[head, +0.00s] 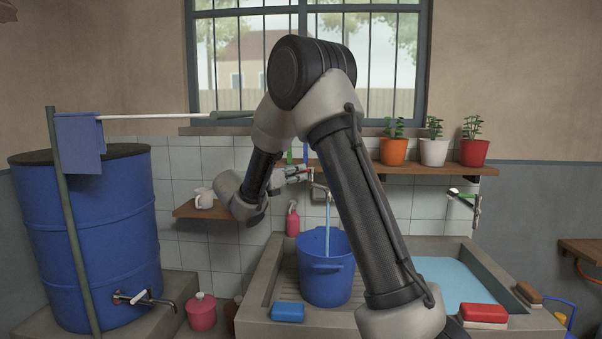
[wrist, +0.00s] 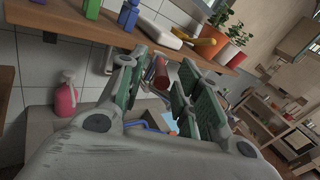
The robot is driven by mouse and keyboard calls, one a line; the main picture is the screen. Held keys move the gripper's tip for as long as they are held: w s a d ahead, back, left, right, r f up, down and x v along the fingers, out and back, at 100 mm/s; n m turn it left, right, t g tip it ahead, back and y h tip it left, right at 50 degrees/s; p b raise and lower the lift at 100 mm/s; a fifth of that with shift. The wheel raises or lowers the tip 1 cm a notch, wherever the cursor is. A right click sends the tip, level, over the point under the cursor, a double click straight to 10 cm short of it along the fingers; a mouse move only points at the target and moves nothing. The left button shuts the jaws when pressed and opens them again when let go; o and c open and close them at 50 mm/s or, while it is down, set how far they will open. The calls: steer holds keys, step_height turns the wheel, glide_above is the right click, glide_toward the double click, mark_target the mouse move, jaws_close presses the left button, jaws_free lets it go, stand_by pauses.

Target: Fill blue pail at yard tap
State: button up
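The blue pail (head: 326,283) stands upright in the left part of the stone sink, under the tap (head: 319,190). A stream of water (head: 328,228) runs from the tap down into the pail. The water level inside is hidden. My gripper (head: 300,173) is at the tap, below the window shelf. In the wrist view my gripper (wrist: 160,85) has its two green-padded fingers apart. A red tap handle (wrist: 160,72) lies between them, with gaps visible on both sides. Part of the blue pail's rim (wrist: 150,127) shows below the fingers.
The stone sink's right basin holds water (head: 452,279). A blue sponge (head: 288,312) and a red block (head: 484,313) lie on its front edge. A pink bottle (head: 293,222) stands behind the pail. A shelf (head: 440,169) with potted plants runs above; a blue barrel (head: 95,245) stands left.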

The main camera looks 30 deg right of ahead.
mark_target(308, 169)
steer(key=shift+x, duration=1.6)
jaws_close()
steer(key=shift+r, duration=0.1)
